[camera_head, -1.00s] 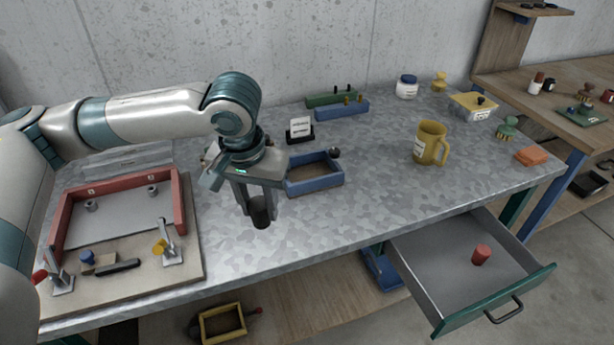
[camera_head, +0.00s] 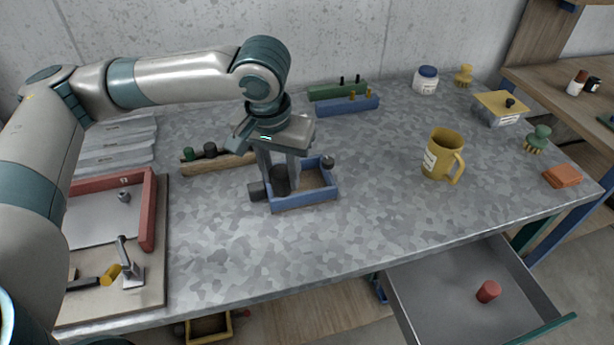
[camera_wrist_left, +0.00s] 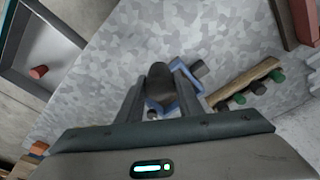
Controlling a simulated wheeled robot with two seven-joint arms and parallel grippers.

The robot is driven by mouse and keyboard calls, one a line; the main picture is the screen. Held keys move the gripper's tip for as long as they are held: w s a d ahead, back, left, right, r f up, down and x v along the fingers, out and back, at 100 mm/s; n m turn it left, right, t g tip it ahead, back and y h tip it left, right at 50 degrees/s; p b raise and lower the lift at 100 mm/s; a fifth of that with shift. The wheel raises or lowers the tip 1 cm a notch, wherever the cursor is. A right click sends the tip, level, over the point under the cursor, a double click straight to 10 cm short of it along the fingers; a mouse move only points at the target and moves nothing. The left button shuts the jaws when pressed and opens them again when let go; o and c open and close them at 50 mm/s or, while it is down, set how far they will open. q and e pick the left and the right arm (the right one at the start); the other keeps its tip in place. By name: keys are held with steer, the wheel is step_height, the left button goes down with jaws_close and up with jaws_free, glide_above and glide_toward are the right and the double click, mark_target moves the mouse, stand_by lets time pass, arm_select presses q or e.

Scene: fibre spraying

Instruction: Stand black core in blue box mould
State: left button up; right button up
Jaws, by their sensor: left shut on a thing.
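The black core (camera_head: 280,180) is a dark cylinder, held upright between the fingers of my left gripper (camera_head: 279,182). The gripper is shut on it, over the left part of the blue box mould (camera_head: 318,203). I cannot tell whether the core's lower end touches the mould floor. In the left wrist view the core (camera_wrist_left: 160,82) shows between the fingers (camera_wrist_left: 160,100), with the blue mould (camera_wrist_left: 183,68) partly hidden behind.
A wooden rack (camera_head: 225,164) with green and dark plugs lies left behind the mould. Green (camera_head: 337,91) and blue (camera_head: 348,105) blocks stand behind it. A yellow mug (camera_head: 441,155) is at right, a red-framed mould (camera_head: 147,210) at left. The tabletop in front is clear.

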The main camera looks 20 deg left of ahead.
arm_select(q)
steer(key=shift+s+r, duration=0.1)
steer(key=shift+s, duration=0.25)
arm_select(e)
steer(key=shift+o, duration=0.6)
steer(key=s, duration=0.3)
steer(key=shift+s+a, duration=0.2)
steer(key=shift+a, duration=0.05)
steer(key=shift+o, duration=1)
steer(key=shift+a, duration=0.3)
arm_select(q)
steer(key=shift+w, duration=0.2)
steer(key=shift+w+d+m, duration=0.15)
steer(key=shift+w+m, duration=0.35)
steer(key=shift+w, duration=0.15)
steer(key=w+f+m+g+h+p, duration=0.1)
steer(key=w+f+m+p, duration=0.1)
steer(key=w+m, duration=1.2)
steer(key=shift+w+d+f+m+h+p, duration=0.2)
steer(key=shift+d+f+m+h+p, duration=0.2)
steer(key=shift+f, duration=0.35)
arm_select(e)
steer(key=shift+w+a+r, duration=0.1)
steer(key=shift+w+r, duration=0.25)
steer(key=shift+r, duration=0.3)
steer(key=shift+w+r, duration=0.3)
steer(key=shift+r, duration=0.35)
